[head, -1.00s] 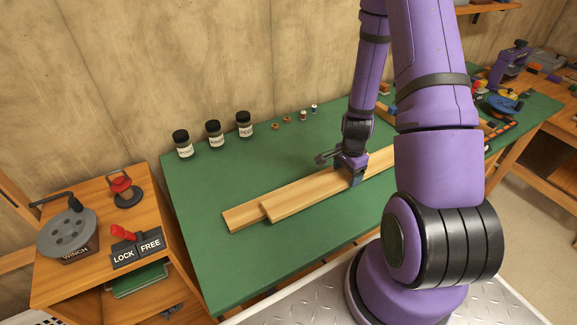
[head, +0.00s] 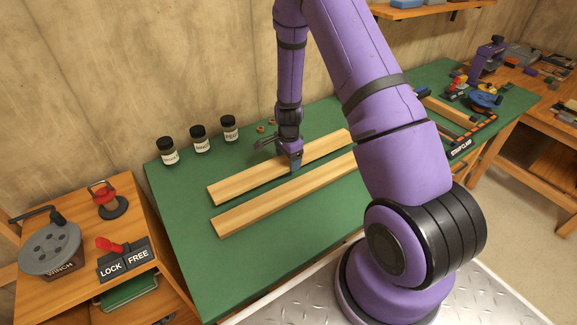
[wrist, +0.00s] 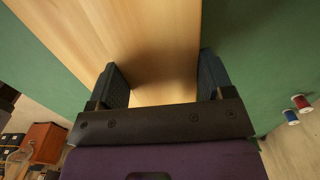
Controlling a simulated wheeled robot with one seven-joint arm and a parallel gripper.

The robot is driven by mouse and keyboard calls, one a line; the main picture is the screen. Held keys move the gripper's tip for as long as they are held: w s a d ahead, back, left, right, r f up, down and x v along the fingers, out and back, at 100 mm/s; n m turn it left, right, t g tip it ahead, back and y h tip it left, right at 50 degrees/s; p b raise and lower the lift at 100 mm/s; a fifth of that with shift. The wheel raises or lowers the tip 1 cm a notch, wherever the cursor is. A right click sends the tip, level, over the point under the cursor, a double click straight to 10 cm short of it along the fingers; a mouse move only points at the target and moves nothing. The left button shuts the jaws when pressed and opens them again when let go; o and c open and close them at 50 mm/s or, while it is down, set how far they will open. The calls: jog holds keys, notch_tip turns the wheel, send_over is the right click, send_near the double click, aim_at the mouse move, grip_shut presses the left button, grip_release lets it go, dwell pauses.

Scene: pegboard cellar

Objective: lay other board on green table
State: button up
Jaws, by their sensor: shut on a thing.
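Two long pale wooden boards lie roughly parallel over the green table (head: 262,232). My gripper (head: 295,166) is shut on the far board (head: 240,183), around its width, partway along it. In the wrist view the held board (wrist: 150,50) runs between the two fingers (wrist: 165,85). I cannot tell whether it touches the table or hangs just above it. The near board (head: 255,210) lies on the table, apart from the held one with a green strip between. Its right end is hidden behind my arm.
Three dark-lidded jars (head: 199,140) stand along the table's back edge. Small spools (wrist: 297,108) are near the back. A winch (head: 50,248) and lock/free blocks (head: 124,260) sit on the left cabinet. An orange-marked clamp (head: 470,138) and tools occupy the table's right end.

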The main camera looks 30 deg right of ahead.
aim_at(288, 166)
jog(key=shift+f, duration=1.75)
jog(key=o, duration=0.9)
jog(key=shift+f, duration=0.15)
